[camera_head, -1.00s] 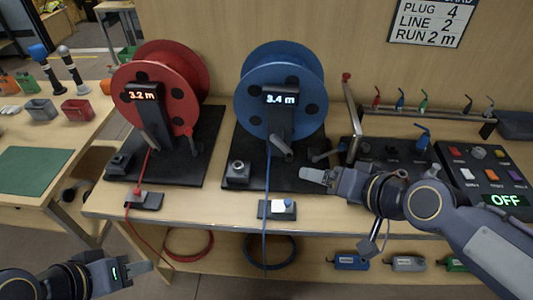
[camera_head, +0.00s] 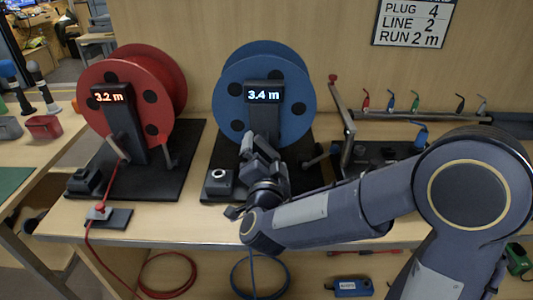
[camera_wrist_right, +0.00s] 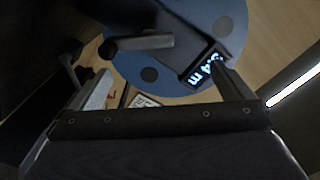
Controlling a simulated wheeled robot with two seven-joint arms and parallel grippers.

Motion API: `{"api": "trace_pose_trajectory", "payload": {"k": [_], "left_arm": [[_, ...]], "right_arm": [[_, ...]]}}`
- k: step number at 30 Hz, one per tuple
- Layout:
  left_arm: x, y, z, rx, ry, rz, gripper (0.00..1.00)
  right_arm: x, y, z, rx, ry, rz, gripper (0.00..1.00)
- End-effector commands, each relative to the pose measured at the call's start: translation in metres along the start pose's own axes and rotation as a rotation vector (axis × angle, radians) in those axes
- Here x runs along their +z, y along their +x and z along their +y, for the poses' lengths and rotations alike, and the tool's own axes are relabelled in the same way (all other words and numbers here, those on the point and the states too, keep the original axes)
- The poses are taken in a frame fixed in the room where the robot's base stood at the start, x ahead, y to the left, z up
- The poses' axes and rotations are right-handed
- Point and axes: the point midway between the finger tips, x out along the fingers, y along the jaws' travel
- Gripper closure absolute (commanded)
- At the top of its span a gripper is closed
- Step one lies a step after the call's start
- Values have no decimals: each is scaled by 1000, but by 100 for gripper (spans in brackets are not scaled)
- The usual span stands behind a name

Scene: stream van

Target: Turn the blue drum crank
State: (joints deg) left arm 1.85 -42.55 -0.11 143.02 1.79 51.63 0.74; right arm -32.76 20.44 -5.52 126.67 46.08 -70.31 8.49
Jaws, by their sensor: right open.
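The blue drum (camera_head: 290,100) stands on a black base behind a dark post with a display reading 3.4 m (camera_head: 263,95). My right gripper (camera_head: 257,148) is in front of the post's lower part, with its arm reaching in from the right. It covers the crank's area in the head view. In the right wrist view the blue drum (camera_wrist_right: 150,75) lies ahead, and the grey crank handle (camera_wrist_right: 140,43) shows beyond the fingers. My right gripper (camera_wrist_right: 165,85) is open there, with nothing seen between its fingers. Contact with the crank cannot be told. My left gripper is out of view.
A red drum (camera_head: 168,85) reading 3.2 m stands to the left on its own base. An upright metal lever (camera_head: 342,110) and a rack of small coloured tools are to the right.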

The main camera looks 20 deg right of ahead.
Motion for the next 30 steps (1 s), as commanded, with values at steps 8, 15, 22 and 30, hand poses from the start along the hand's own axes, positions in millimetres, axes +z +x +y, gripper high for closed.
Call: {"api": "trace_pose_trajectory", "payload": {"k": [8, 15, 22, 30], "left_arm": [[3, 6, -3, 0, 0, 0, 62], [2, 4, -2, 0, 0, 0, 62], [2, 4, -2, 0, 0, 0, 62], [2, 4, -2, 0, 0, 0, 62]], "right_arm": [[21, 28, 27, 2, 0, 4, 0], [22, 64, 26, 0, 0, 0, 0], [22, 75, 26, 0, 0, -1, 0], [22, 75, 26, -1, 0, -2, 7]]}}
